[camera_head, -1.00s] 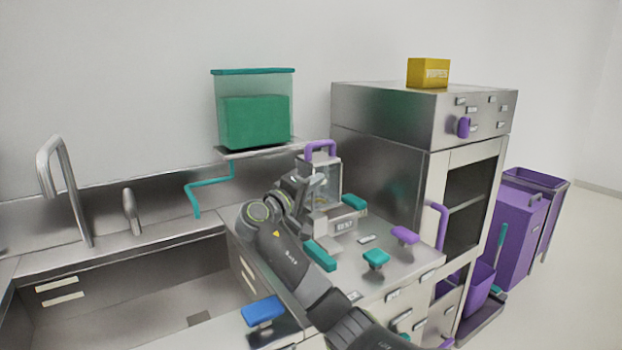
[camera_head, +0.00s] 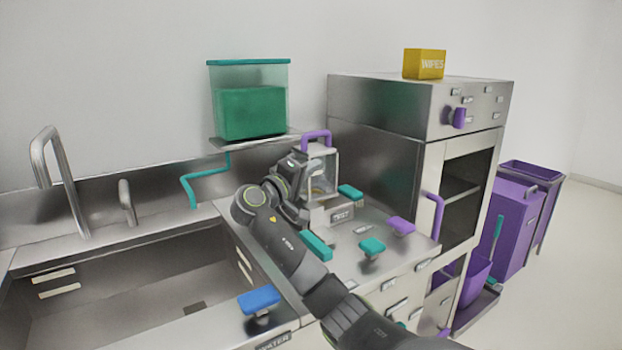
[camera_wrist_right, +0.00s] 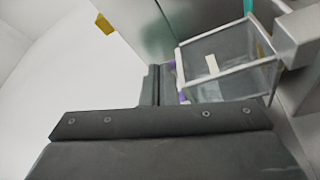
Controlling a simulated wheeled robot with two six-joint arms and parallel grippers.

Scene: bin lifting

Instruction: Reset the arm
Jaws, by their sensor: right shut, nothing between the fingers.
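My right arm (camera_head: 290,250) reaches in from the lower right of the head view and bends at the counter. My right gripper (camera_head: 297,182) is beside the clear container with a purple handle (camera_head: 322,165) and partly covers it. In the right wrist view, my right gripper (camera_wrist_right: 155,86) is shut and empty. The clear, metal-edged container (camera_wrist_right: 228,62) shows beyond it to the right. I cannot tell whether they touch. My left gripper is not in view.
The steel counter (camera_head: 345,262) holds teal and purple knobs. A shelf with a green-filled tank (camera_head: 250,105) is above. The steel cabinet (camera_head: 385,150) carries a yellow wipes box (camera_head: 424,64). The sink (camera_head: 120,290) is left; purple bins (camera_head: 515,220) stand right.

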